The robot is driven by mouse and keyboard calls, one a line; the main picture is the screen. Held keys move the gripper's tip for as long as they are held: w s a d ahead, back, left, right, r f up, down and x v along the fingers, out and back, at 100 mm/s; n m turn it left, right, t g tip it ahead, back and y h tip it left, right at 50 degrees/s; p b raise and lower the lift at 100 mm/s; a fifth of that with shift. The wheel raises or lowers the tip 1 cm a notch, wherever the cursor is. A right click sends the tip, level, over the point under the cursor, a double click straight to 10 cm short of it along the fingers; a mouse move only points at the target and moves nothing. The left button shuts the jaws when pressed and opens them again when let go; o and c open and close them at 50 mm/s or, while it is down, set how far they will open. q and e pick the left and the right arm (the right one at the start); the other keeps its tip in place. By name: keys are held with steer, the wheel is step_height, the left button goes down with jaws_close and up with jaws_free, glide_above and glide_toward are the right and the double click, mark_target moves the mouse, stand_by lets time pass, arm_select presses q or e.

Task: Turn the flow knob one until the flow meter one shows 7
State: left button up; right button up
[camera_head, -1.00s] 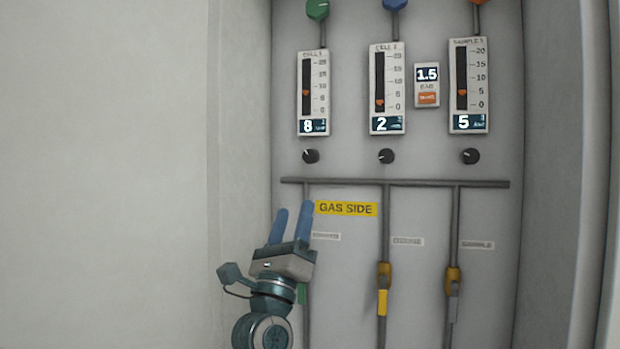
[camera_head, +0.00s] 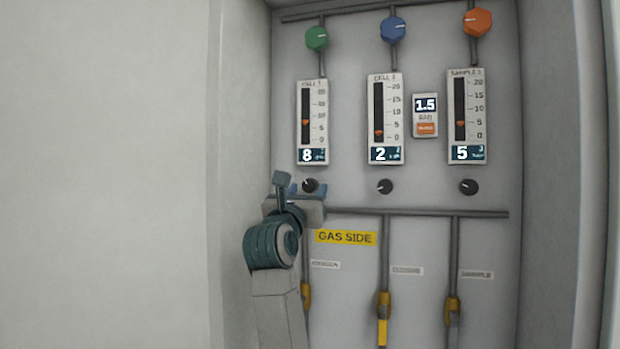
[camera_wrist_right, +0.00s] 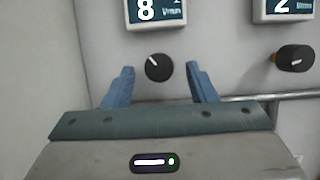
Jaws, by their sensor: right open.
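Flow meter one (camera_head: 312,122), the leftmost white gauge on the panel, shows 8 on its display, with its orange marker a little above 5. Flow knob one (camera_head: 310,186) is the small black knob below it, partly hidden by my right gripper. My right gripper (camera_head: 308,192) is open, its blue fingers at the knob. In the right wrist view the knob (camera_wrist_right: 158,67) lies between the two spread fingertips, with a visible gap on each side. Its white pointer line aims to the upper left. My left gripper is not in view.
Flow meter two (camera_head: 386,120) shows 2 and the sample meter (camera_head: 467,117) shows 5, each with a black knob below. A horizontal pipe (camera_head: 430,213) runs under the knobs. Green, blue and orange valve knobs (camera_head: 393,29) sit above. A plain wall (camera_head: 110,170) is at left.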

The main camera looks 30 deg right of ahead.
steer(key=shift+p+x, duration=0.35)
steer(key=shift+x, duration=1.05)
steer(key=c, duration=1)
steer(key=shift+o, duration=0.2)
steer(key=shift+r+n+t+y+p, duration=0.2)
steer(key=shift+n+t+y+p, duration=0.25)
steer(key=shift+n, duration=0.55)
steer(key=shift+f+n+t+p, duration=0.1)
steer(key=shift+n+t+p, duration=0.2)
steer(key=shift+n, duration=0.3)
steer(key=o, duration=1)
steer(key=shift+c, duration=0.2)
